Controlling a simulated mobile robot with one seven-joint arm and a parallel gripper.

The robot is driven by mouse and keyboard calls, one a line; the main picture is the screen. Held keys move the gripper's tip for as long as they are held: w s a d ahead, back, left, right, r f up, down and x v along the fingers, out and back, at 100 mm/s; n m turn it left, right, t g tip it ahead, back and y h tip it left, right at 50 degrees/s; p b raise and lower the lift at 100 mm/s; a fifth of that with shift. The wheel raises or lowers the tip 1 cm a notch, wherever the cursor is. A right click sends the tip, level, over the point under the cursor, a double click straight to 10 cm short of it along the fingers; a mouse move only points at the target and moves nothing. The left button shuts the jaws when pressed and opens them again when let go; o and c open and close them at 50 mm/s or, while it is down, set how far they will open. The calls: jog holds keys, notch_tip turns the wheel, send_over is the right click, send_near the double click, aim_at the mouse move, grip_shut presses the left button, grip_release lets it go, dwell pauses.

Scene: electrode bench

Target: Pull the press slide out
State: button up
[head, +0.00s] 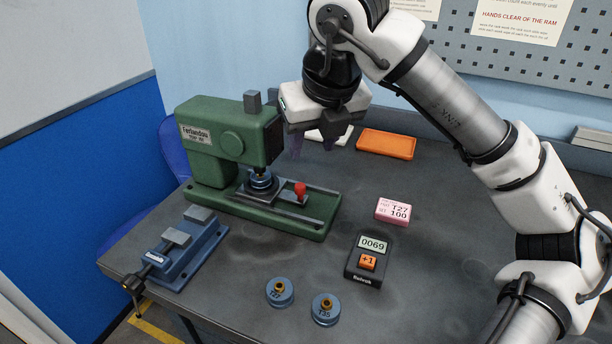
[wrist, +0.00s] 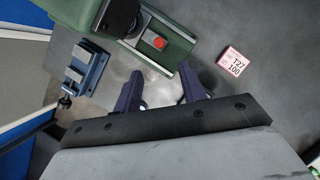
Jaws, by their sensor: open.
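The green press (head: 215,140) stands at the left of the bench. Its slide (head: 275,203) sits on the green base under the ram, with a red knob (head: 300,190) at its right end. A blue round die (head: 261,180) is on the slide under the ram. My gripper (head: 312,145) is open and empty, above and behind the slide, to the right of the press head. In the wrist view the red knob (wrist: 158,43) shows beyond the spread fingers (wrist: 161,93), apart from them. The ram hides part of the slide there.
A blue vise (head: 182,250) is at the left front edge. An orange tray (head: 386,144) is behind. Bare bench lies right of the press base.

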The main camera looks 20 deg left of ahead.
aim_at(300, 186)
jog(key=p+x, duration=0.1)
jog(key=x, duration=1.1)
jog(key=shift+a+f, duration=0.15)
jog(key=shift+f, duration=0.05)
grip_shut()
